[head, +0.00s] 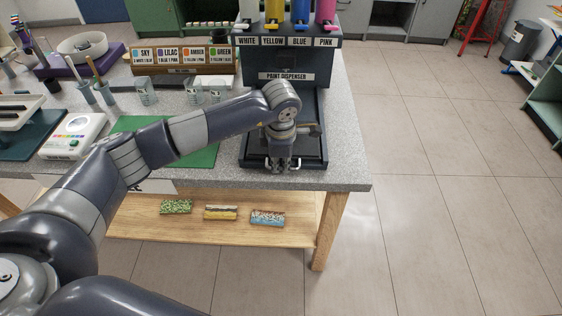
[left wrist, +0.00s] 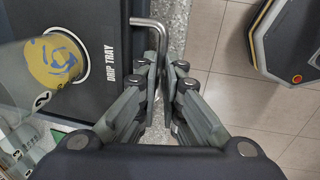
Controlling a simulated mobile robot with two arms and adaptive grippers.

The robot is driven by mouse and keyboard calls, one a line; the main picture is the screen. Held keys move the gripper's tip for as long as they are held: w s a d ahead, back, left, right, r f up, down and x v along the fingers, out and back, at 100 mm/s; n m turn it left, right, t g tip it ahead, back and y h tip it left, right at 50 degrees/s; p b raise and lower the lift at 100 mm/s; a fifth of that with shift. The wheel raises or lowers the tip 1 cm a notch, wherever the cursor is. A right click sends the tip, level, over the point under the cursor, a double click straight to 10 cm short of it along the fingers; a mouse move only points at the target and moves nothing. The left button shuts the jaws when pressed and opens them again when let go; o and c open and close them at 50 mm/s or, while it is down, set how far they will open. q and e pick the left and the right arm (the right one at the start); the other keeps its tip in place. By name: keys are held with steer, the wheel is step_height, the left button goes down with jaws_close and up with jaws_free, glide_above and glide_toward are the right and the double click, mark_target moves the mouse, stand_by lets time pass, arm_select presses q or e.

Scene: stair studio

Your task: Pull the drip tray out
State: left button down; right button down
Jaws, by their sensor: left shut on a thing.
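The dark drip tray (head: 249,152) lies at the foot of the paint dispenser (head: 283,76), near the table's front edge. In the left wrist view the tray (left wrist: 112,95) shows its "DRIP TRAY" lettering and a bent metal handle (left wrist: 148,21) at its front. My left gripper (head: 281,168) reaches down over the tray's front; its fingers (left wrist: 167,62) are shut on the handle. A clear cup with a yellow disc of paint (left wrist: 56,62) shows over the tray in the wrist view. My forearm and wrist hide part of the tray in the head view. My right gripper is out of view.
The grey tabletop (head: 346,165) ends just in front of the tray. A green mat (head: 203,155), several clear cups and a white device (head: 74,136) are to the left. Painted blocks lie on the wooden shelf (head: 140,228) below. Open floor (head: 430,200) is on the right.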

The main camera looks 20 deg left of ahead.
arm_select(q)
steer(key=c, duration=2)
jaws_free()
steer(key=shift+o, duration=1.4)
steer(key=shift+r, duration=0.15)
step_height(320, 180, up, 12)
steer(key=s, duration=0.2)
steer(key=shift+d+f, duration=0.2)
steer(key=shift+d, duration=0.1)
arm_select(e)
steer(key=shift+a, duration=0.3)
